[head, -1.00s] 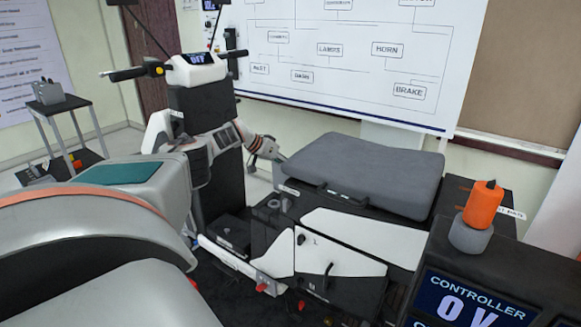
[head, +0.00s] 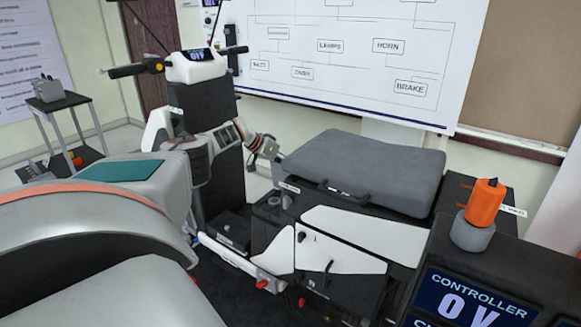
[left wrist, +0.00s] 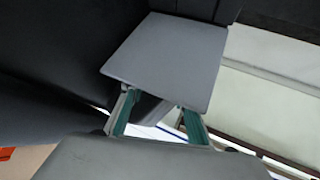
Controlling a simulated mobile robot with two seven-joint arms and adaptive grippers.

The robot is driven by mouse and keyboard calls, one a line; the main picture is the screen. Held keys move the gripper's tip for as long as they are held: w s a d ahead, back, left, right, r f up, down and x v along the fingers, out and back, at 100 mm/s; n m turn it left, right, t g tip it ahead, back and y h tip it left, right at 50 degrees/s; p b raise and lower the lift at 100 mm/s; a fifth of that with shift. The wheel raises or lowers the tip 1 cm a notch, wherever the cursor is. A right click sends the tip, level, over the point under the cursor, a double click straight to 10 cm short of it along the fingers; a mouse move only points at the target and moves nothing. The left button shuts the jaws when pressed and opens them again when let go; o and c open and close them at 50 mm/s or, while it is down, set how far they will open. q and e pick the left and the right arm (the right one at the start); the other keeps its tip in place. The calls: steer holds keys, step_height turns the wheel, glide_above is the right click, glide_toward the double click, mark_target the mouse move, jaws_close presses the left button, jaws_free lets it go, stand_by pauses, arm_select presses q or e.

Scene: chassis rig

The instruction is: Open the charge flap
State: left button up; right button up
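My left arm reaches in from the left across the chassis rig. Its gripper (head: 268,150) is by the left end of the grey seat (head: 370,165), beside the black column. In the left wrist view the fingers of my left gripper (left wrist: 160,116) stand apart, with teal inner pads. A flat grey square panel (left wrist: 165,60) lies beyond the fingertips; I cannot tell whether it is the charge flap or whether the fingers touch it. No charge flap can be made out for certain in the head view. My right gripper is not in view.
White covers (head: 345,255) and a black box lie in front of the seat. An orange cylinder (head: 485,203) on a grey base stands at right, above the controller display (head: 470,300). Handlebars (head: 195,65) top the column. A small side table (head: 60,105) is at far left.

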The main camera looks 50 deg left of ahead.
arm_select(q)
steer(key=shift+a+r, duration=0.1)
steer(key=shift+r, duration=0.1)
steer(key=v, duration=1.1)
steer(key=shift+s+r, duration=0.2)
steer(key=shift+s, duration=0.15)
